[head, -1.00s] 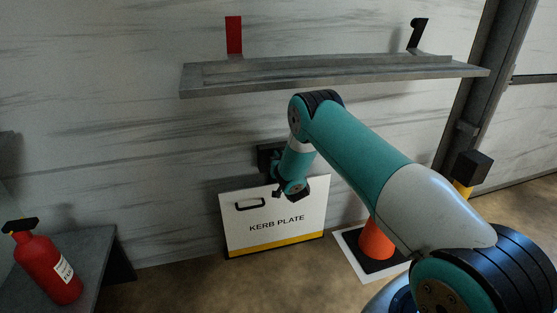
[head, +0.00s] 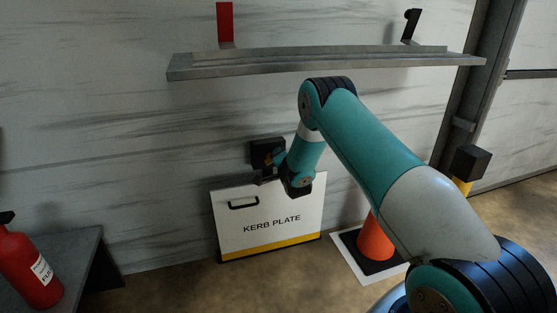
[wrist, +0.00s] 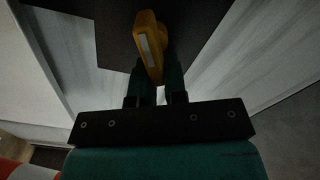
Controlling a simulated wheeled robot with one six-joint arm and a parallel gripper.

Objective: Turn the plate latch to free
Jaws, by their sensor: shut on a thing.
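The plate latch is a black block (head: 262,147) on the wall just above the white kerb plate (head: 230,222). Its yellow lever (wrist: 150,42) stands between my fingers in the wrist view. My gripper (wrist: 156,80) is shut on the yellow lever. In the head view my gripper (head: 272,167) is at the latch's lower front, partly hidden by my wrist. The kerb plate has a black handle (head: 243,203) and a yellow bottom stripe and stands against the wall.
A grey shelf (head: 320,62) with a red bracket (head: 225,24) and a black hook is above. An orange cone (head: 375,240) stands on a black and white mat at right. A red fire extinguisher (head: 22,265) is on a grey bench at left.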

